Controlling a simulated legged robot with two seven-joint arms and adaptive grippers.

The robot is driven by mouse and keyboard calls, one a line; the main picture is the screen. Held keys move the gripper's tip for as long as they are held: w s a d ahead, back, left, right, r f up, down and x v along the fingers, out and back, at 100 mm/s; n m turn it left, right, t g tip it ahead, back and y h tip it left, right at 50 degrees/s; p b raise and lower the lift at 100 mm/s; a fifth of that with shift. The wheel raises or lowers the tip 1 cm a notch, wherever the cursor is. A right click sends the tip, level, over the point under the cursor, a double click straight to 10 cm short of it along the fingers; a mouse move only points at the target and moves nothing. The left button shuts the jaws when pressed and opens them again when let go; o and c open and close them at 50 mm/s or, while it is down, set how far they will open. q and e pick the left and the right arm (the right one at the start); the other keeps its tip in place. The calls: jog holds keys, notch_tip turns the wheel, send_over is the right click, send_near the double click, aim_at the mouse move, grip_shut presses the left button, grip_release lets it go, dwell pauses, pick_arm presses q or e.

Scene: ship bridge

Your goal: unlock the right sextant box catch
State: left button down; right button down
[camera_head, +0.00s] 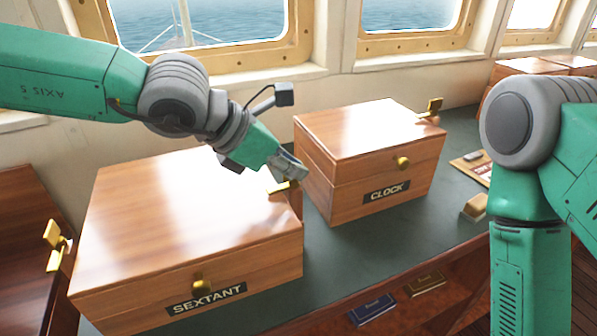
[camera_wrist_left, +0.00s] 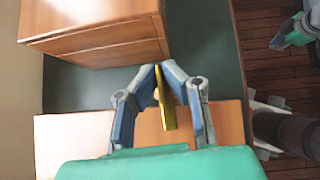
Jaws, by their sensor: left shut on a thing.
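The sextant box (camera_head: 150,215) is a closed, glossy wooden box with a black SEXTANT label, on the green bench top at front left. Its right catch (camera_head: 281,187) is a gold lever at the right side of the box; it also shows in the left wrist view (camera_wrist_left: 168,112). My left gripper (camera_head: 293,174) is shut on this catch, with its fingers (camera_wrist_left: 158,78) on either side of the gold piece. The sextant box's left catch (camera_head: 55,246) stands out from its left side.
The clock box (camera_head: 340,145) stands close behind and right of my left gripper, with a gold catch (camera_head: 432,107) on its right side. Two small books (camera_head: 372,309) lie below the bench edge. Windows line the wall behind.

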pick_arm(q)
jog(key=n+t+y+b, duration=0.1)
jog(key=n+b, duration=0.1)
jog(key=b, duration=0.2)
jog(key=n+t+y+b, duration=0.1)
jog(key=n+t+b, duration=0.1)
jog(key=b, duration=0.1)
jog(key=shift+f+n+b, duration=0.35)
jog(key=shift+n, duration=0.05)
jog(key=shift+n+t+y+b, duration=0.4)
jog(key=shift+n+y+b, duration=0.25)
jog(key=shift+n+y, duration=0.2)
jog(key=shift+r+n+t+y+b, duration=0.1)
jog(key=shift+n+t+y+b, duration=0.25)
jog(key=shift+n+y, duration=0.45)
jog(key=n+y, duration=0.1)
jog(key=n, duration=0.2)
jog(key=shift+t+y, duration=0.25)
jog(key=shift+y, duration=0.1)
jog(key=n+y, duration=0.2)
jog(key=n, duration=0.1)
jog(key=shift+s+r+y, duration=0.1)
jog(key=shift+y, duration=0.2)
jog(key=shift+n+y+p, duration=0.35)
jog(key=shift+n+y, duration=0.55)
jog(key=shift+n, duration=0.55)
jog(key=shift+g, duration=0.5)
jog(key=c, duration=1.7)
grip_release()
